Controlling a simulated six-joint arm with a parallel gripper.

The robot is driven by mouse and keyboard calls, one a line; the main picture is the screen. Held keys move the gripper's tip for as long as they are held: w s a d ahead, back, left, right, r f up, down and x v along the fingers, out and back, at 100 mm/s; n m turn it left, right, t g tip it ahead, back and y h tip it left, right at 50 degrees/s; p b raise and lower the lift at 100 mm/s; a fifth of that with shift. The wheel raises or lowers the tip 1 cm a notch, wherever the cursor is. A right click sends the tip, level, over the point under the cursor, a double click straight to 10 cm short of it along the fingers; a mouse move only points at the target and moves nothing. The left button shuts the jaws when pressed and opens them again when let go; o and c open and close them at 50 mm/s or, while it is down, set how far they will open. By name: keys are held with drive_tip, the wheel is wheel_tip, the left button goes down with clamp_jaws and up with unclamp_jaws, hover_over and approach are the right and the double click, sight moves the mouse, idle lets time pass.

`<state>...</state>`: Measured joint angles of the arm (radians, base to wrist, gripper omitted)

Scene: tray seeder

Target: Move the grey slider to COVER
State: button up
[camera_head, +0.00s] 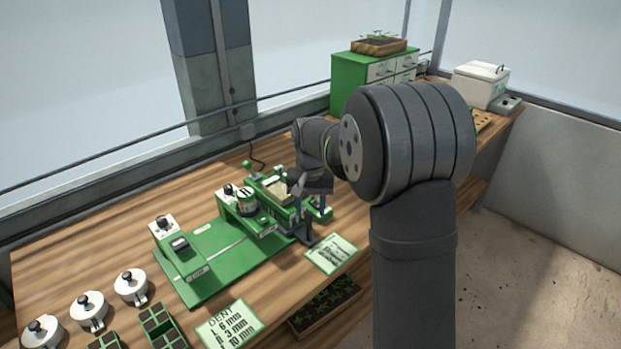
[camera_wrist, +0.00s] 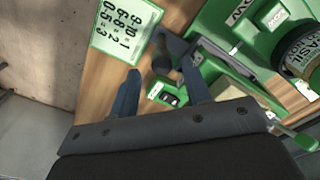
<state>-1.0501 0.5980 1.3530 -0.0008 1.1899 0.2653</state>
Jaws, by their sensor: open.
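The green tray seeder (camera_head: 215,262) stands on the wooden bench. A dark grey part with an upright round knob (camera_wrist: 162,62) sits at its near right end; it also shows in the head view (camera_head: 308,240). It may be the grey slider, but I cannot tell for sure. My gripper (camera_wrist: 160,84) is open and empty, its two fingers apart, with the knob beyond and between the fingertips in the wrist view. In the head view my gripper (camera_head: 305,206) hangs over the seeder's right end. I cannot read a COVER mark in either view.
A jar labelled BASIL (camera_wrist: 302,62) stands on the seeder. A number card (camera_wrist: 126,24) lies beside it, and a DENT card (camera_head: 230,325) lies at the front. Several white lidded pots (camera_head: 88,312) stand at left. A green drawer cabinet (camera_head: 350,85) stands at the back.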

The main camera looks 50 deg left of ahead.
wheel_tip(320, 180, up, 16)
idle(0.3)
idle(0.5)
wheel_tip(320, 180, down, 18)
drive_tip(key=shift+s+r, duration=0.1)
drive_tip(key=shift+r, duration=0.1)
drive_tip(key=shift+s, duration=0.15)
idle(0.3)
drive_tip(key=shift+r, duration=0.1)
